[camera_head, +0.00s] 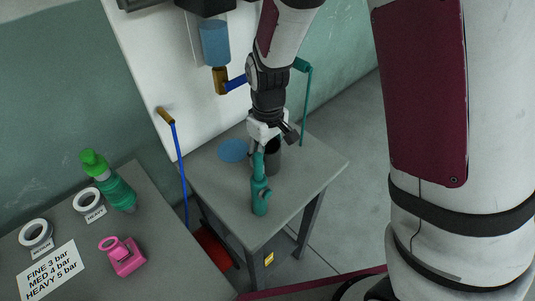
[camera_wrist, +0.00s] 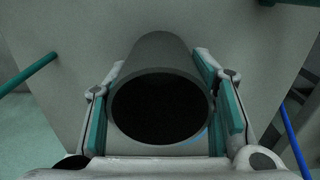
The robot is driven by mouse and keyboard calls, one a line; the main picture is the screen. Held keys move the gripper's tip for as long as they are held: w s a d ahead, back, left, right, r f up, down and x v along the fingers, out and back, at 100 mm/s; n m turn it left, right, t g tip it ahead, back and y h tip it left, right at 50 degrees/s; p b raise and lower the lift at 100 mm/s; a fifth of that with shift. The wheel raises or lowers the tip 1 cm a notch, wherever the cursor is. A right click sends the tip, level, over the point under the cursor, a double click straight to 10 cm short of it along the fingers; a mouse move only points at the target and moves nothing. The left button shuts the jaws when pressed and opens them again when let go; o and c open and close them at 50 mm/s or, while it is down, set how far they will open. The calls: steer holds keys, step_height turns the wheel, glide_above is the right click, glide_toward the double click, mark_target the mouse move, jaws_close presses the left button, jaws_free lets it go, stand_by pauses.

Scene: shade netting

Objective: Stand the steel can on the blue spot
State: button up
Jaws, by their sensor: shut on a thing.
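The steel can (camera_head: 274,158) is dark grey and upright at the grey table, partly hidden by my gripper and a teal object. My gripper (camera_head: 267,146) is shut on it from above. In the wrist view the can (camera_wrist: 160,45) sits between the two teal-padded fingers, its dark open mouth facing the camera. The blue spot (camera_head: 233,150) is a flat disc on the table, left of the can and apart from it in the head view. A thin blue arc of it (camera_wrist: 199,136) shows beside the can in the wrist view. I cannot tell whether the can touches the table.
A teal upright object (camera_head: 260,193) stands on the table (camera_head: 315,170), in front of the can. A side bench holds a green bottle (camera_head: 118,190), tape rolls and a pink item (camera_head: 122,256). The table's right side is clear.

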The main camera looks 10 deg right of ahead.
steer(key=shift+f, duration=0.15)
steer(key=o, duration=1.2)
step_height(320, 180, up, 13)
steer(key=shift+f+p, duration=0.2)
steer(key=shift+p, duration=0.25)
